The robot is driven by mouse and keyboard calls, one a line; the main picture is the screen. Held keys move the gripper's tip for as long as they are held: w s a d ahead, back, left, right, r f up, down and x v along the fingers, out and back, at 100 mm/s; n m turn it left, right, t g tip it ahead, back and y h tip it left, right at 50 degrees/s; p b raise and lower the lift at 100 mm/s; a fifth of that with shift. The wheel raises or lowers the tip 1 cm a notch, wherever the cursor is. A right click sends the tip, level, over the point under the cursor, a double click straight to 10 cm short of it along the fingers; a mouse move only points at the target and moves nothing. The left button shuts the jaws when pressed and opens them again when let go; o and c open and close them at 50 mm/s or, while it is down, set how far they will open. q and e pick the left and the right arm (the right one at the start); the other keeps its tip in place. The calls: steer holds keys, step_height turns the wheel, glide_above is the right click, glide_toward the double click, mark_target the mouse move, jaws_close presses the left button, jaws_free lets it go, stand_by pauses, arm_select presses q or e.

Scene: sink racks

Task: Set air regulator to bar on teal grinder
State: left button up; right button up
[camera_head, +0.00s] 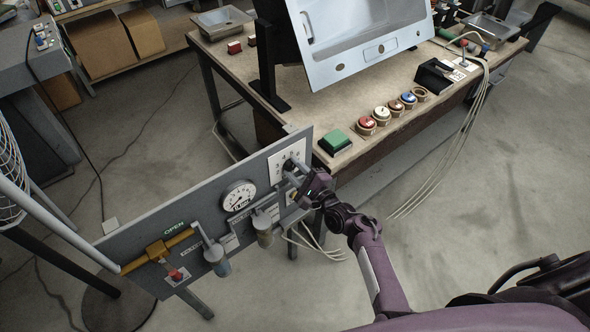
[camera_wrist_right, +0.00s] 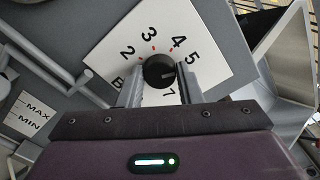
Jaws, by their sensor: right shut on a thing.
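The air regulator's black round knob (camera_wrist_right: 159,72) sits on a white dial plate (camera_wrist_right: 207,40); the plate also shows in the head view (camera_head: 289,157). Figures 2, 3, 4 and 5 arc over the knob, with red ticks near 3 and 4. A light mark on the knob points roughly right, below the 5. My right gripper (camera_wrist_right: 160,88) is shut on the knob, one finger on each side; it also shows in the head view (camera_head: 298,180). The grey panel (camera_head: 130,245) carries a round pressure gauge (camera_head: 239,195), whose needle is too small to read. My left gripper is not in view.
A yellow pipe (camera_head: 180,239) with a valve, a red button (camera_head: 176,275) and small cylindrical filter bowls are on the panel left of the dial. A workbench (camera_head: 350,84) behind holds a green button (camera_head: 335,141), several coloured round buttons and a tilted metal sink (camera_head: 365,35).

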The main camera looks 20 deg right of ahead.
steer(key=o, duration=1)
steer(key=v, duration=0.7)
steer(key=shift+s+d, duration=0.15)
steer(key=shift+s, duration=0.2)
steer(key=shift+f, duration=0.1)
